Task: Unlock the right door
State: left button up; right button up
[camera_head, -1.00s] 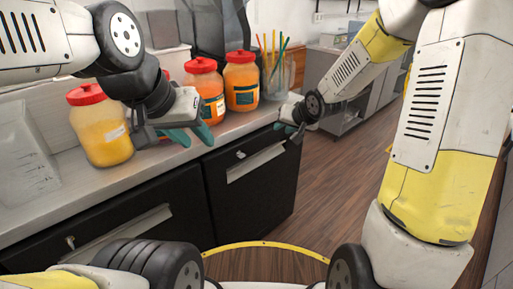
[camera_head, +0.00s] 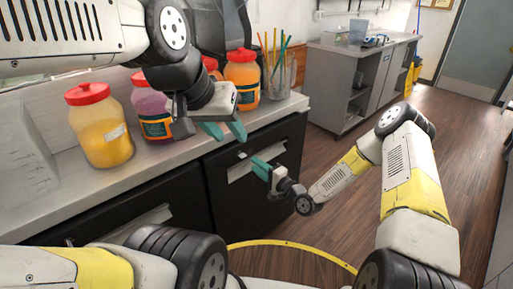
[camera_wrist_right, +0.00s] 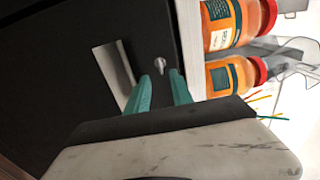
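The right door (camera_head: 270,190) is a black cabinet front under the counter, closed, with a long pale recessed handle (camera_wrist_right: 115,70). Its small silver lock knob (camera_wrist_right: 160,64) shows beyond my right fingertips in the right wrist view; it also shows near the door's top in the head view (camera_head: 242,155). My right gripper (camera_wrist_right: 160,76) is open, its two teal fingers pointing at the door with the knob lined up between the tips. I cannot tell whether it touches the knob. My left gripper (camera_head: 224,126) is open and empty, above the counter's front edge.
The counter (camera_head: 100,185) holds a yellow jar (camera_head: 100,130), a purple jar (camera_head: 150,105), orange jars (camera_head: 242,75) and a clear pitcher with straws (camera_head: 280,75). The left door (camera_head: 150,235) is closed. Open wooden floor (camera_head: 325,150) lies to the right.

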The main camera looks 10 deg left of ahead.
aim_at(242, 155)
jog(key=x, duration=0.7)
jog(key=shift+w+a, duration=0.1)
jog(key=shift+c, duration=0.2)
grip_shut()
